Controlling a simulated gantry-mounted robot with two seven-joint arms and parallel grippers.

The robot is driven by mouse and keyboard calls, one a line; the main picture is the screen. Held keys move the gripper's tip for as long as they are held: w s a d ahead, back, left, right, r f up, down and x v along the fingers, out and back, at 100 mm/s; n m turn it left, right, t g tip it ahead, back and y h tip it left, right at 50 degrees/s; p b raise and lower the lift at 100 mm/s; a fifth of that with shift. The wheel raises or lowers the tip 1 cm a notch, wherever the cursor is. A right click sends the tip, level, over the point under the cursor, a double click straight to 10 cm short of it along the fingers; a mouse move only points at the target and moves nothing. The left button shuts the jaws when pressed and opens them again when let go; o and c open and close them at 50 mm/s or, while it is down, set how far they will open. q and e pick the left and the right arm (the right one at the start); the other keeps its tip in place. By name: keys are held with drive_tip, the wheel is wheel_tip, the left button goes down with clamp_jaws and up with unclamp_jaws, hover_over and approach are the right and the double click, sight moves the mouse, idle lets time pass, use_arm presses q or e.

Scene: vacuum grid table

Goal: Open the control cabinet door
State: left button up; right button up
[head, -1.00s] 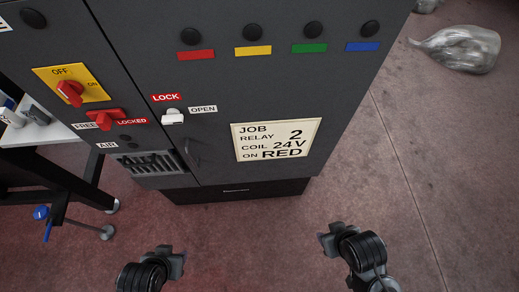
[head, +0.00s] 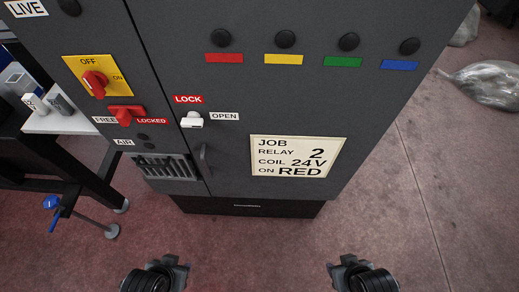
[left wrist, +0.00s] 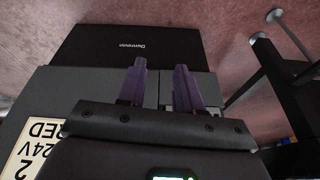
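The dark grey control cabinet door (head: 240,125) appears shut and flush in the head view. A small dark handle (head: 204,158) is at its lower left edge. A white latch (head: 191,120) sits below the LOCK label and beside the OPEN label; its exact setting is unclear. My left gripper (head: 180,264) is low in front of the cabinet, apart from it. In the left wrist view its two purple fingers (left wrist: 160,68) are spread with nothing between them. My right gripper (head: 338,266) is low at the right, apart from the cabinet; its fingers are too small to read.
Left of the door are a red rotary switch (head: 95,84) on a yellow plate, a red FREE/LOCKED handle (head: 125,114) and a vent (head: 165,167). A black-framed bench (head: 60,165) stands at the left. A clear bag (head: 485,85) lies at the right. Floor in front is free.

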use_arm(q)
drive_tip(key=w+d+r+t+h, duration=0.2)
drive_tip(key=w+r+t, duration=0.1)
drive_tip(key=w+t, duration=0.65)
drive_tip(key=t+h+p, duration=0.2)
drive_tip(key=t+p, duration=0.2)
drive_tip(key=p, duration=0.1)
approach(204, 162)
drive_tip(key=shift+m, duration=0.4)
drive_tip(key=b+x, duration=0.1)
drive_tip(key=x, duration=0.2)
drive_tip(key=b+x, duration=0.1)
drive_tip(key=x, duration=0.3)
drive_tip(key=f+b+x, duration=0.1)
drive_tip(key=x, duration=0.2)
drive_tip(key=shift+w+a, duration=0.1)
drive_tip(key=shift+w, duration=0.25)
clamp_jaws()
